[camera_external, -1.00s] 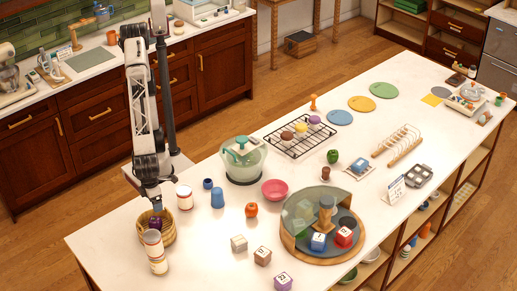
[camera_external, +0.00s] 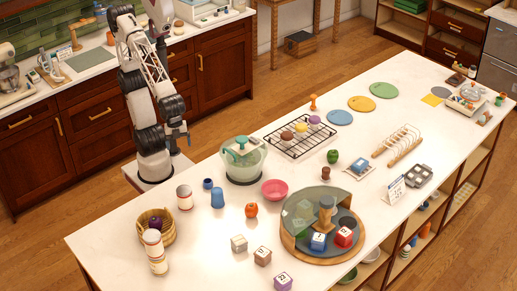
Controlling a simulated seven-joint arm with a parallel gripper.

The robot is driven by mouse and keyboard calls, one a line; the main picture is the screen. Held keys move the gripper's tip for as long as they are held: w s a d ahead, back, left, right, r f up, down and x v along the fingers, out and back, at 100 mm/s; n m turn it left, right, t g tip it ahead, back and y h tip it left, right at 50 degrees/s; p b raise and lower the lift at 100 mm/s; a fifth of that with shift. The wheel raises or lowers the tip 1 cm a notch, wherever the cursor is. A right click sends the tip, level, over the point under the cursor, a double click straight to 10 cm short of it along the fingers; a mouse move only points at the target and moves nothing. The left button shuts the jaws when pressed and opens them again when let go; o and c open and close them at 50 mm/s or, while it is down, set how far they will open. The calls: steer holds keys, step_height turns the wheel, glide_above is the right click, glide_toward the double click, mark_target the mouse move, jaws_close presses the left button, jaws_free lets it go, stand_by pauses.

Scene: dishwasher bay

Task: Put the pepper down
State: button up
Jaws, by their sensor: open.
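A small dark purple object (camera_external: 155,223), which may be the pepper, lies inside the round wicker basket (camera_external: 168,238) at the near left of the white counter. A small green, pepper-like object (camera_external: 333,156) stands on the counter beyond the round tray. My gripper (camera_external: 180,143) is raised up and back from the basket, near the counter's left edge. It is open and apart from both objects. Its fingers are small in this view.
The front left counter corner is clear.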

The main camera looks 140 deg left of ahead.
steer(key=s+a+f+n, duration=0.2)
steer(key=s+a+n, duration=0.4)
steer(key=s, duration=0.4)
steer(key=shift+s+a+f+t, duration=0.25)
steer(key=shift+s+f+t, duration=0.1)
steer(key=shift+s+t, duration=0.05)
